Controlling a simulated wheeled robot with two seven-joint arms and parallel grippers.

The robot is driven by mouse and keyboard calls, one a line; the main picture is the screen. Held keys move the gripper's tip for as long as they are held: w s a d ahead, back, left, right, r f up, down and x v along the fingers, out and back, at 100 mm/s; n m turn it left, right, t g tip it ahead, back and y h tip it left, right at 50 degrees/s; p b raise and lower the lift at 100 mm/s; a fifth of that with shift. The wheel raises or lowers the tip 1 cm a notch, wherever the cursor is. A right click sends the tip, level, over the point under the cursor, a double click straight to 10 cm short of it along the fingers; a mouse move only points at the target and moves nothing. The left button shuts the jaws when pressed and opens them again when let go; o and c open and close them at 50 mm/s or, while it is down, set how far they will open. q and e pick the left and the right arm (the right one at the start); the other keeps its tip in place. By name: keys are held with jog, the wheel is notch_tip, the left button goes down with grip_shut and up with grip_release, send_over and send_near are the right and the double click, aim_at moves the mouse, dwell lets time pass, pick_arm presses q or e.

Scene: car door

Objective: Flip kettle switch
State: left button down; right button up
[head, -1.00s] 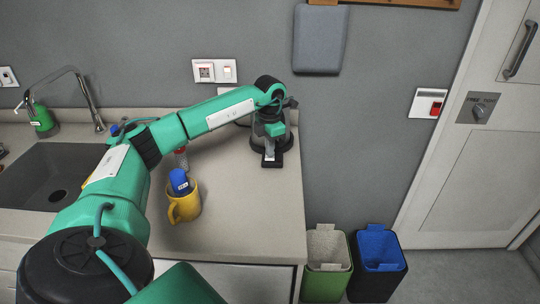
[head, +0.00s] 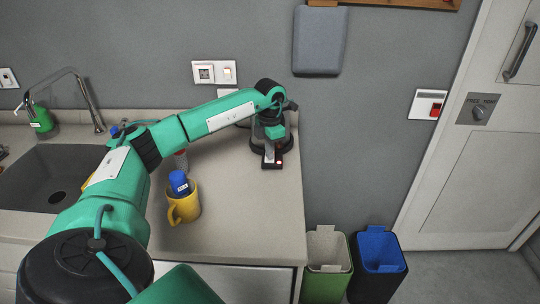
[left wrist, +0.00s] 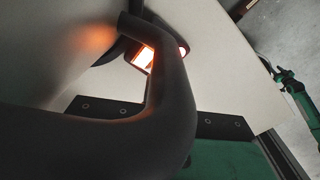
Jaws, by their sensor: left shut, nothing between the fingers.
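The kettle (head: 257,132) stands on the counter near its right end, partly hidden behind my left arm. Its dark base (head: 268,165) reaches toward the front, and the switch (head: 279,162) there glows red. In the left wrist view the kettle's dark curved handle (left wrist: 176,90) crosses close to the camera, and the switch (left wrist: 145,57) glows orange beside it. My left gripper (head: 271,150) is shut and empty, just above the base at the kettle's front. Whether its tips touch the switch is hidden.
A sink (head: 40,180) is at the far left. Wall sockets (head: 213,72) are behind. Two bins stand right of the counter. The counter front between mug and kettle is clear.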

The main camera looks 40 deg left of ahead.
pick_arm(q)
notch_tip(320, 180, up, 6)
jog(key=p, duration=0.4)
jog(key=shift+r, duration=0.25)
jog(key=shift+s+f, duration=0.1)
dwell(0.4)
